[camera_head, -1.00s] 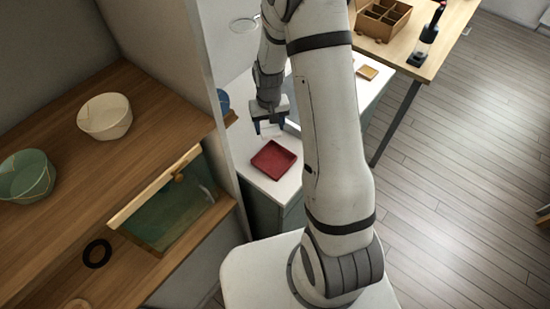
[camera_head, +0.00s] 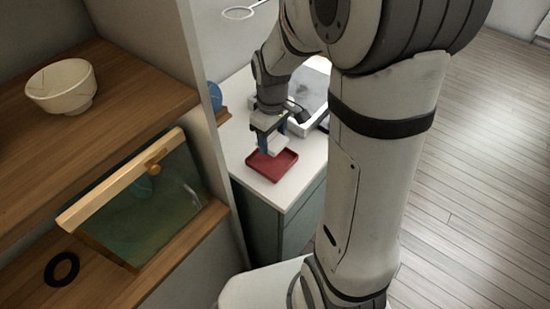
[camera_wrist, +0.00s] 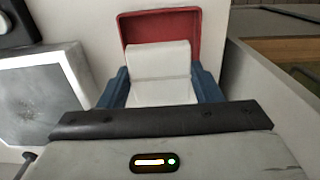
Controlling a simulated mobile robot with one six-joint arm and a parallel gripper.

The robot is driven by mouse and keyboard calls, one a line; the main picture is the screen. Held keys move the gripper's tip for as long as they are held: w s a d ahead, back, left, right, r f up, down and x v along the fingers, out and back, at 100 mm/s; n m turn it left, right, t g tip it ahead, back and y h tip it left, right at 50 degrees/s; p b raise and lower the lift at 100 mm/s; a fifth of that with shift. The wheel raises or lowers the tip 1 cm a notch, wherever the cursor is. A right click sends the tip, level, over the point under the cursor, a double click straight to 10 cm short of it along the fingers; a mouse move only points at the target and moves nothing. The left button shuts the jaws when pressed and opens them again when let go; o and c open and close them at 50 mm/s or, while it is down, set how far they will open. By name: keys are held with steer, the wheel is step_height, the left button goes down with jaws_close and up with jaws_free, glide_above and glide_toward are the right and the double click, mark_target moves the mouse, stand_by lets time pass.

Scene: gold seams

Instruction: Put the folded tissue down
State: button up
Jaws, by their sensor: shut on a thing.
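The folded tissue (camera_wrist: 158,62) is a white folded piece held between the blue fingers of my gripper (camera_wrist: 160,84) in the wrist view. In the head view my gripper (camera_head: 272,146) points down over the red tray (camera_head: 271,167), with the white tissue (camera_head: 277,146) between its fingers. The red tray also shows beyond the tissue in the wrist view (camera_wrist: 210,28). The tissue hides part of the tray. I cannot tell whether the tissue touches the tray floor.
The white counter (camera_head: 290,190) carries the tray near its front edge. A sink (camera_head: 312,112) lies behind it. A wall panel (camera_head: 208,90) stands close on the left.

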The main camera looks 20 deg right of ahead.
mark_target(273, 161)
step_height(273, 161, down, 7)
steer(key=shift+r, duration=0.15)
steer(key=shift+b, duration=0.3)
steer(key=shift+f, duration=0.25)
steer(key=o, duration=0.8)
steer(key=shift+r, duration=0.1)
steer(key=shift+c, duration=0.2)
step_height(273, 161, up, 12)
steer(key=shift+r+p, duration=0.15)
steer(key=shift+p, duration=0.35)
steer(key=s+r+m+t, duration=0.1)
steer(key=s+r+m, duration=0.1)
steer(key=s, duration=0.5)
steer(key=s+r+m+t, duration=0.1)
steer(key=s+r+m, duration=0.1)
steer(key=s+m, duration=0.3)
steer(key=shift+s+d+r, duration=0.4)
steer(key=shift+s, duration=0.5)
